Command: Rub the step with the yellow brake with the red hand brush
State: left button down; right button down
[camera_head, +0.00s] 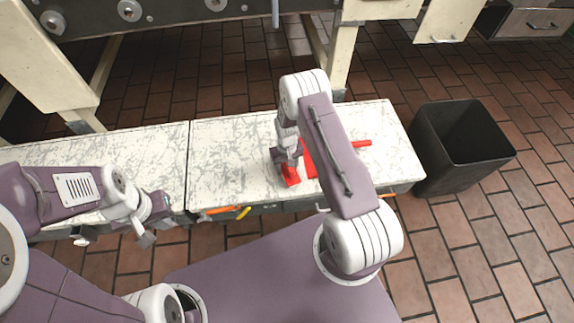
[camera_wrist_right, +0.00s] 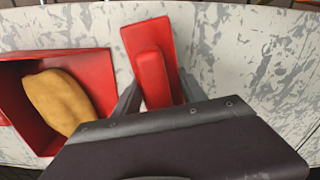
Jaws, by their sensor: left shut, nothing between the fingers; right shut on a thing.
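The red hand brush (camera_head: 291,176) is in my right gripper (camera_head: 287,162), which is shut on it over the right white, scuffed step (camera_head: 232,158). The right wrist view shows the brush (camera_wrist_right: 153,75) between the two fingers. I cannot tell whether it touches the step top. A yellow brake (camera_head: 243,212) shows at the front edge of this right step, beside an orange lever (camera_head: 219,210). My left gripper (camera_head: 144,237) is shut and empty, in front of the left step (camera_head: 140,152).
A red dustpan (camera_wrist_right: 103,75) lies beside the brush with a tan lump (camera_wrist_right: 57,100) in it; my right arm mostly covers it in the head view. A black bin (camera_head: 432,150) stands right of the steps. A cream-legged conveyor (camera_head: 100,22) stands behind.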

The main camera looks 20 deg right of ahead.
notch_tip(320, 180, up, 3)
jog(key=shift+w+f+p, duration=0.1)
jog(key=shift+w+p, duration=0.05)
jog(key=shift+p, duration=0.2)
jog(key=shift+r+p, duration=0.2)
jog(key=shift+p, duration=0.1)
jog(key=shift+r+p, duration=2)
jog(key=shift+r, duration=0.4)
